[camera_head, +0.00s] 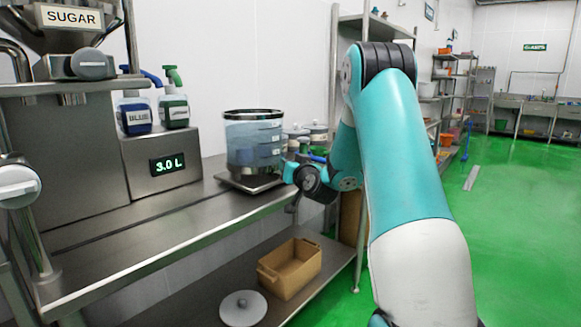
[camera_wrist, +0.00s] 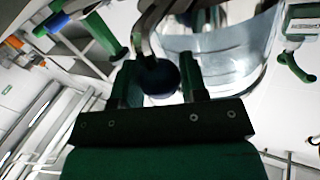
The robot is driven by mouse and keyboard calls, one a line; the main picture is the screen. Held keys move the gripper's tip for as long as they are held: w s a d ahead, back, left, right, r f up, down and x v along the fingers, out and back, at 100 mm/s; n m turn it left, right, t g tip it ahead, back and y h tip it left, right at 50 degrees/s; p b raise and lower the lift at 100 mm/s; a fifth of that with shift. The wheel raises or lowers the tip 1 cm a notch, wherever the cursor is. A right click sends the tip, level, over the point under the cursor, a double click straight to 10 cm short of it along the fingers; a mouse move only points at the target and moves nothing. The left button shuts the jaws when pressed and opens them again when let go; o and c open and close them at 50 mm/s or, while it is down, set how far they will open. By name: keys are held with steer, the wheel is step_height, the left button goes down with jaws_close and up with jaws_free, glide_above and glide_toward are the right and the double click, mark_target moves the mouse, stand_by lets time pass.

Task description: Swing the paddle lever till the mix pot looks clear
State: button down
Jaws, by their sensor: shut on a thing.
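The mix pot (camera_head: 253,145) is a clear vessel with a dark rim on a scale-like base on the steel counter. Its contents look pale blue and see-through, with darker marks on the wall. The pot wall also shows behind the fingers in the wrist view (camera_wrist: 235,55). The paddle lever ends in a dark round knob (camera_wrist: 158,80), with a curved metal arm running up from it. My gripper (camera_head: 293,174) is at the right side of the pot. In the wrist view its two fingers are shut on the knob from both sides.
Lidded containers (camera_head: 315,132) are behind my gripper. A cardboard box (camera_head: 290,268) and round lid (camera_head: 243,308) lie on the lower shelf.

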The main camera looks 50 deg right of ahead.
steer(key=shift+a, duration=0.1)
steer(key=c, duration=0.7)
jaws_free()
steer(key=shift+s, duration=0.15)
steer(key=shift+b+v, duration=5.45)
steer(key=shift+v, duration=3.05)
steer(key=shift+a, duration=0.1)
